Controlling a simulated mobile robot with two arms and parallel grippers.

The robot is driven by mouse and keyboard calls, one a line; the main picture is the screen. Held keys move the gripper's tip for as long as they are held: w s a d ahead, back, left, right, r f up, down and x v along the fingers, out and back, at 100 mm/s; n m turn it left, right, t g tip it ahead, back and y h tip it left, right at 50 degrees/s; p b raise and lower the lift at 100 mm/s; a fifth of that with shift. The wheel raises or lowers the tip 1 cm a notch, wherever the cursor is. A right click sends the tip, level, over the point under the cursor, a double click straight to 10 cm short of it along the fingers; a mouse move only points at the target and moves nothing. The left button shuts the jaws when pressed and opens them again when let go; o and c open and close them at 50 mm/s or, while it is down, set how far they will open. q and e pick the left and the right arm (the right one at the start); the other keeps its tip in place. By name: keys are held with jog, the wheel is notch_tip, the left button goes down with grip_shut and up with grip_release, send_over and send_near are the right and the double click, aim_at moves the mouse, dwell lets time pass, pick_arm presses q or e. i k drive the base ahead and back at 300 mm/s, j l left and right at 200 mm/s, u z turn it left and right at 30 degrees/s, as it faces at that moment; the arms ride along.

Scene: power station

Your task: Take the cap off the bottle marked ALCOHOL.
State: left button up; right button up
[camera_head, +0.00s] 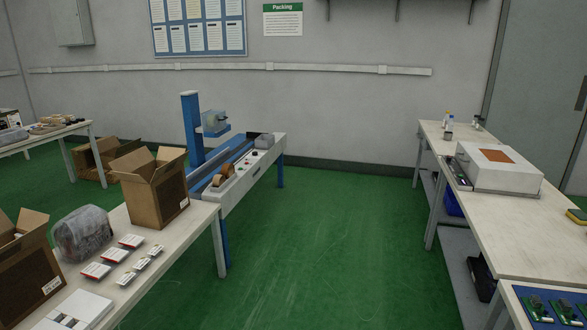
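Several small bottles stand at the far end of the right-hand bench (520,237). One pale bottle (447,120) has a yellowish top. A small greyish item (448,136) stands just in front of it. Another small dark and pale item (477,122) stands to the right. They are too small and far away for me to read any label or tell which is marked ALCOHOL. Their caps cannot be made out clearly. Neither of my grippers shows in the head view.
A white box-shaped device (497,162) sits on the right bench, nearer than the bottles. A blue mat with circuit boards (550,312) lies at its near end. On the left are a packing table with an open carton (158,190) and a conveyor (240,170). The green floor (330,240) between is clear.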

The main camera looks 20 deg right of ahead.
aim_at(450, 124)
jog(key=i+l+z, duration=0.3)
jog(key=i, duration=0.25)
jog(key=i+l+z, duration=0.3)
jog(key=i, duration=0.25)
jog(key=i+j+z, duration=0.1)
jog(key=i+z, duration=0.2)
jog(key=i, duration=2.75)
jog(key=i+z, duration=0.1)
jog(key=i, duration=0.6)
jog(key=i+j+z, duration=0.1)
jog(key=i, duration=0.65)
jog(key=i+j+z, duration=0.1)
jog(key=i, duration=0.6)
jog(key=j, duration=0.1)
